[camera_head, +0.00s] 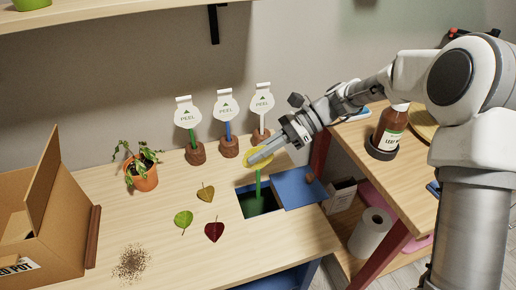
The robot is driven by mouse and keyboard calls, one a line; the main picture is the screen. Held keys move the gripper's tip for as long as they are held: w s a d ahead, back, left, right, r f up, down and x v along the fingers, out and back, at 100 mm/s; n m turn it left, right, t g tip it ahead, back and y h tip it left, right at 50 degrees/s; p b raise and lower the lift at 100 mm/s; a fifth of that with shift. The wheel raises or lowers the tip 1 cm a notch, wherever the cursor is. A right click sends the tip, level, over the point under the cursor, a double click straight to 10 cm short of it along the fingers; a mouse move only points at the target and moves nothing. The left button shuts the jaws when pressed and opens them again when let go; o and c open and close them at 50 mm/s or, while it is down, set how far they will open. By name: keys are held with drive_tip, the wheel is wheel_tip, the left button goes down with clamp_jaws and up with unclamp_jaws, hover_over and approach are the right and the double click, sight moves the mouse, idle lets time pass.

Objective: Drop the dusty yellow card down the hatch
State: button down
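The dusty yellow card (267,160) is a rounded yellow piece, partly covered by my gripper's fingers. A thin green stick (258,183) hangs below it and seems to belong to it. My gripper (258,155) reaches in from the right and looks shut on the card, holding it above the table. The hatch (254,203) is a dark rectangular opening in the tabletop, green inside, just below the card. Its blue cover (301,187) lies beside the opening on the right, leaving the hatch uncovered. The stick's lower end appears over the opening; its exact height is unclear.
Three white PEEL tags (224,104) on coloured sticks stand in brown bases behind. A drooping potted plant (142,174), loose leaves (205,193), spilled soil (131,262) and a cardboard box (52,222) are left. A brown bottle (389,128) stands on the right-hand table.

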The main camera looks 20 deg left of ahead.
sight(263, 167)
drive_tip(key=shift+f+b, duration=0.65)
drive_tip(key=shift+f, duration=1.9)
drive_tip(key=c, duration=1)
unclamp_jaws()
drive_tip(key=shift+d+r, duration=0.1)
drive_tip(key=shift+p+v, duration=0.7)
drive_tip(key=shift+v, duration=0.05)
drive_tip(key=shift+p+v, duration=2.7)
drive_tip(key=shift+v, duration=1.5)
